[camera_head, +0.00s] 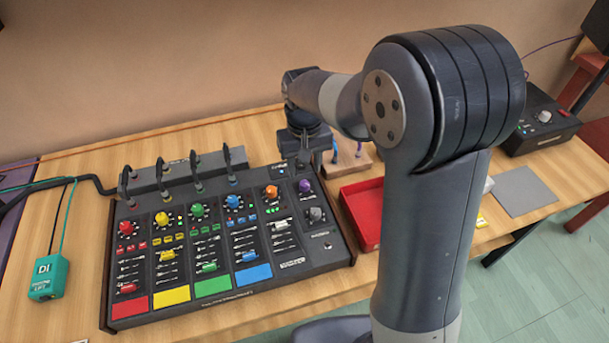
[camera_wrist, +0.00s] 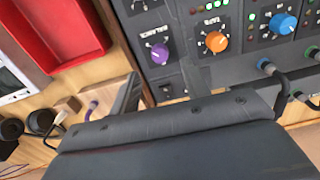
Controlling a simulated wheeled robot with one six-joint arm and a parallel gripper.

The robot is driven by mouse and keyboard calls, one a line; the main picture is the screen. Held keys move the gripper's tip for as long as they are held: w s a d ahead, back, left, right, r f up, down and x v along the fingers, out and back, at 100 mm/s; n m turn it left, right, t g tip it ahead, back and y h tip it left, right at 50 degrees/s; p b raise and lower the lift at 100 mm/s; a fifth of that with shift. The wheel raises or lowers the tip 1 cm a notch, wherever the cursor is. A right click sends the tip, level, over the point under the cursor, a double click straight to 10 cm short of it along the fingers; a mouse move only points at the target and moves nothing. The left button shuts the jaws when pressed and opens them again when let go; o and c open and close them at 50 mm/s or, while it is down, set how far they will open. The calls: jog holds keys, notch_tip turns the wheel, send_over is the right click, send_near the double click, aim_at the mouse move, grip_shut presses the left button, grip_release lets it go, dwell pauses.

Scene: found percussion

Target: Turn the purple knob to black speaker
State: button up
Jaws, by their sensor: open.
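The purple knob (camera_head: 305,186) sits near the top right corner of the black mixer (camera_head: 335,250). The wrist view shows the purple knob (camera_wrist: 160,54) beside lettering; I cannot read its pointer surely. My gripper (camera_wrist: 206,95) is open and empty, with its fingers apart on either side of the picture's middle and the knob beyond them. In the head view my gripper (camera_head: 304,150) is over the mixer's back right edge, behind the knob, its fingers partly hidden. A black box (camera_head: 540,118) stands at the right; I cannot tell whether it is the black speaker.
An orange knob (camera_wrist: 217,41) and a blue knob (camera_wrist: 283,22) are close to the purple one. Upright cable plugs (camera_head: 195,170) line the mixer's back. A red tray (camera_head: 362,210) lies right of the mixer. A teal DI box (camera_head: 48,277) is at the left.

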aim_at(305, 183)
notch_tip(305, 183, up, 5)
jog(key=shift+r, duration=0.2)
dwell(0.3)
notch_tip(305, 183, down, 11)
jog(key=shift+f, duration=0.1)
jog(key=shift+n, duration=0.3)
jog(key=shift+r, duration=0.2)
dwell(0.3)
